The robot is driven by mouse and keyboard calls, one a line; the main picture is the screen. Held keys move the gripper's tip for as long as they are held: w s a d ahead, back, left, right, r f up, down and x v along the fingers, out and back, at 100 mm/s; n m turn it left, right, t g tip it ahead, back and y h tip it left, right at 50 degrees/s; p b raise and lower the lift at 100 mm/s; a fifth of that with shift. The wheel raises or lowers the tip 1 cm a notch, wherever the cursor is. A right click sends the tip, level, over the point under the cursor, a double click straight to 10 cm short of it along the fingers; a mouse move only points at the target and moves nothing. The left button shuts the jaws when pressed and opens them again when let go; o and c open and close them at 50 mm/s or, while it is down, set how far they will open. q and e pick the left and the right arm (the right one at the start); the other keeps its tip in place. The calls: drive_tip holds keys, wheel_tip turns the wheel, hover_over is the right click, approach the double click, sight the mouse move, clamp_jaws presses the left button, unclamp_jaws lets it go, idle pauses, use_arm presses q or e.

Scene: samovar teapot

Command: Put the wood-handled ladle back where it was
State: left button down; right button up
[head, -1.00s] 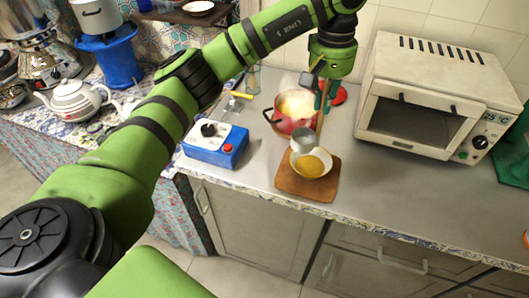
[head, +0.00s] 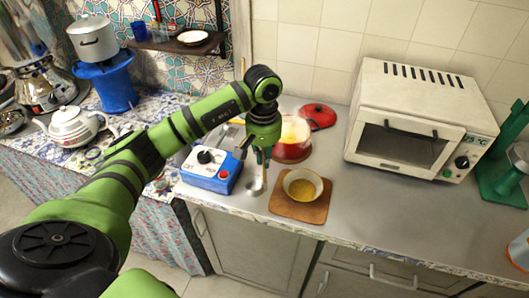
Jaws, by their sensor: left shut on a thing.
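My left gripper (head: 259,156) is shut on the wood-handled ladle. The ladle's metal bowl (head: 256,187) hangs below the fingers, left of the wooden board (head: 308,213). The gripper hides most of the handle, and I cannot tell whether the bowl touches the counter. A white bowl (head: 317,180) with yellow soup sits on the board. The red pot (head: 292,154) with yellow contents stands behind, partly covered by my gripper. My right gripper is not in view.
The blue box with a red button (head: 210,171) stands close left of the ladle. The red lid (head: 318,115) lies behind the pot. A toaster oven (head: 420,115) stands at the right. The counter between board and oven is clear.

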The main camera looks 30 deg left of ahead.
use_arm(q)
drive_tip(key=shift+f+b, duration=0.2)
drive_tip(key=shift+b, duration=0.15)
drive_tip(key=c, duration=1.3)
unclamp_jaws()
drive_tip(key=shift+r, duration=0.1)
drive_tip(key=shift+r+p, duration=0.2)
drive_tip(key=shift+p, duration=0.15)
wheel_tip(320, 180, up, 6)
drive_tip(key=b, duration=0.2)
drive_tip(key=shift+b, duration=0.4)
wheel_tip(320, 180, up, 6)
drive_tip(key=shift+f, duration=0.1)
